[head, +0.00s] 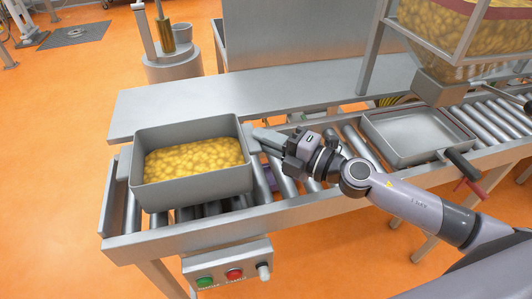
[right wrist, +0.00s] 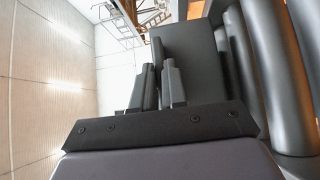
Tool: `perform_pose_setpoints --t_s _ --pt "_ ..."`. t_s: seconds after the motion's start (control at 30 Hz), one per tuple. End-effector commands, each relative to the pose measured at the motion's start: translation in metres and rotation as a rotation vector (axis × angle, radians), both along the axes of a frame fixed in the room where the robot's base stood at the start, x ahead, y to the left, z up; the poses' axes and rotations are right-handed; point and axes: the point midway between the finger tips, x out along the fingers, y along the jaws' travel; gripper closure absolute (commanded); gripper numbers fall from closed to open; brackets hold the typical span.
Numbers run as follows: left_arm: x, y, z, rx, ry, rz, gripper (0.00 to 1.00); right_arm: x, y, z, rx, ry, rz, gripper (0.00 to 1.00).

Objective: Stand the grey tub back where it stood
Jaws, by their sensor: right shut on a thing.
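The grey tub (head: 190,193) is an open rectangular box filled with yellow pieces. It sits upright on the left end of the roller conveyor in the head view. My right gripper (head: 262,137) reaches it from the right, and its fingers are shut on the tub's right side near the rim. In the right wrist view the fingers (right wrist: 158,75) point at the tub's dark wall (right wrist: 190,58). The exact grip on the wall is partly hidden. My left gripper is not in view.
A shallow grey tray (head: 408,137) sits on the rollers at right, under a hopper (head: 441,84) of yellow pieces. A bare steel shelf (head: 270,95) runs behind the conveyor. A control box (head: 228,272) with green and red buttons hangs at the front.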

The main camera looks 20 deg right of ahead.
Motion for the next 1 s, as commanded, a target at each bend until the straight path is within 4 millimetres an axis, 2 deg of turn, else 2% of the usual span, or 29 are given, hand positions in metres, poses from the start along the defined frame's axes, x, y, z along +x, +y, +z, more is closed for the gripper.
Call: perform_pose_setpoints --t_s 0.03,0.13,0.57,0.6,0.63,0.67,1.0 --pt "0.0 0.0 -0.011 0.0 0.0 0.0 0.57 0.0 0.001 -0.012 0.007 0.001 -0.001 1.0" --pt "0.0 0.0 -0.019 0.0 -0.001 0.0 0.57 0.0 0.0 -0.025 0.006 0.001 -0.001 1.0" --pt "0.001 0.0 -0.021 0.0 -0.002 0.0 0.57 0.0 0.0 -0.029 0.005 -0.001 -0.001 1.0" --pt "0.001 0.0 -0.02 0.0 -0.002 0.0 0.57 0.0 0.0 -0.029 0.001 0.001 0.0 0.75" --pt "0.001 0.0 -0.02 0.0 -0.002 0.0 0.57 0.0 0.0 -0.029 0.001 0.001 0.0 0.65" --pt "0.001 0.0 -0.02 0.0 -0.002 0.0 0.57 0.0 0.0 -0.029 0.001 0.001 0.0 0.62" --pt "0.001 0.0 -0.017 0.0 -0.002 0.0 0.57 0.0 0.0 -0.026 0.0 0.0 0.0 0.62"
